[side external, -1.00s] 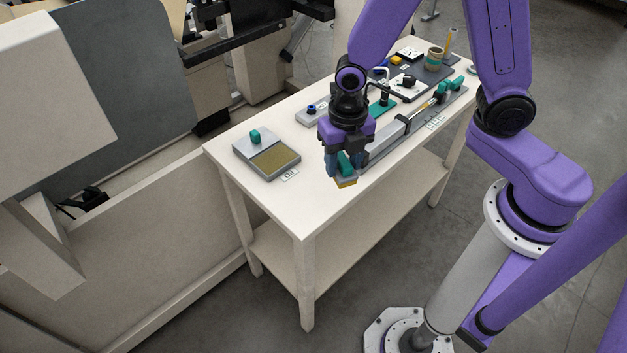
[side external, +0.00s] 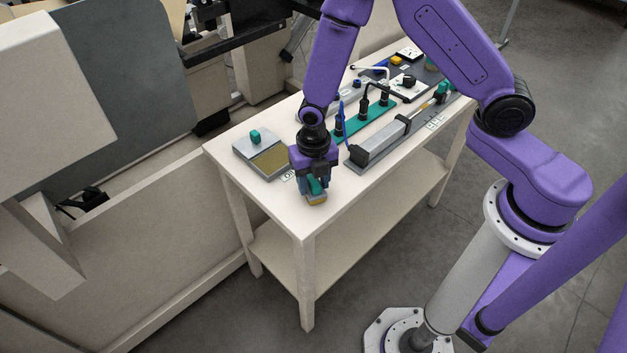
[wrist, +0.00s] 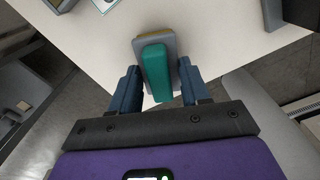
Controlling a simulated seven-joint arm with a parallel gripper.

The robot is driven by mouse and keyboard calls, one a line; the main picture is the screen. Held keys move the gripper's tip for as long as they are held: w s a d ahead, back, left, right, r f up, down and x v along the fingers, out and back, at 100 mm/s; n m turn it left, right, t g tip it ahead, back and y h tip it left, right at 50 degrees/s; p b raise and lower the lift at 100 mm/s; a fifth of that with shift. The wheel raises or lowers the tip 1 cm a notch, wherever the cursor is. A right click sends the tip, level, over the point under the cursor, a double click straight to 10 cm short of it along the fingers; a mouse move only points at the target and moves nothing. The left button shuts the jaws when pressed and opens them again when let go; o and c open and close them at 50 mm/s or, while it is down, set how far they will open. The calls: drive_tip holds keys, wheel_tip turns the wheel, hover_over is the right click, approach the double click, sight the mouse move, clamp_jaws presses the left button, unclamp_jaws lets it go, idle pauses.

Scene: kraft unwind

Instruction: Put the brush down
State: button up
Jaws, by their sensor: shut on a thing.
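The brush (side external: 318,199) has a green handle, a grey block and a yellowish bristle edge. My gripper (side external: 313,185) is shut on it near the front left end of the white table (side external: 285,215). In the wrist view the green handle of the brush (wrist: 156,72) lies between the two blue fingers of my gripper (wrist: 158,85), over the white tabletop near its edge. I cannot tell whether the bristles touch the table. My gripper partly hides the brush in the side view.
A grey oil tray (side external: 243,149) with a green-knobbed lid and an amber area stands just behind left of my gripper. A green rack (side external: 378,122) with black tools and a long grey fixture (side external: 385,143) stand to the right. The table's front left corner is bare.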

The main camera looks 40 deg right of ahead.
sight(314, 180)
drive_tip(key=shift+f, duration=0.25)
drive_tip(key=o, duration=0.9)
drive_tip(key=shift+o, duration=0.2)
wheel_tip(314, 180, up, 12)
drive_tip(key=shift+r, duration=0.15)
drive_tip(key=s+d+r+m, duration=0.3)
drive_tip(key=s+m, duration=0.3)
drive_tip(key=s, duration=0.1)
drive_tip(key=s+d+r+m, duration=0.3)
drive_tip(key=s+m, duration=0.3)
drive_tip(key=s, duration=0.2)
drive_tip(key=s+d+r+m, duration=0.3)
drive_tip(key=s+m, duration=0.3)
drive_tip(key=s, duration=0.2)
drive_tip(key=shift+d+r+m, duration=0.15)
drive_tip(key=shift+r+m, duration=0.25)
drive_tip(key=shift+r, duration=0.15)
drive_tip(key=shift+w, duration=0.1)
